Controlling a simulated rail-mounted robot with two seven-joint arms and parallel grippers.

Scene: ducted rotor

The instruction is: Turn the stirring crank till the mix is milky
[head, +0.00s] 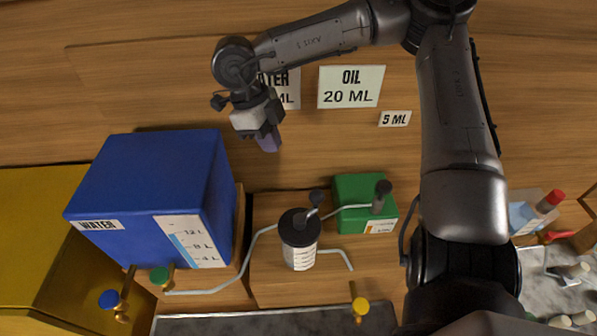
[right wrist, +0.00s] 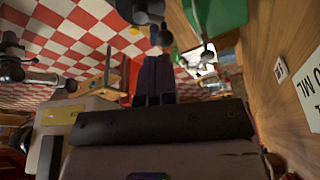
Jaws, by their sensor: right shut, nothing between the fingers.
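The mixing vessel (head: 301,255) stands on a wooden block in the head view, with a graduated label and a black lid. The stirring crank (head: 316,198) rises from its lid and ends in a dark knob. I cannot tell how milky the mix is. My right gripper (head: 268,143) is shut and empty, in front of the wooden wall, above and left of the crank and apart from it. In the right wrist view its dark fingers (right wrist: 153,82) are together, and the crank's dark knob (right wrist: 163,38) appears beyond their tips. My left gripper is not in view.
A blue water tank (head: 150,190) stands left of the vessel and a green box (head: 352,190) right of it. Pipes run from both sides. Blue, green and yellow valve knobs (head: 360,306) sit low in front. Wall labels include OIL 20 ML (head: 350,87).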

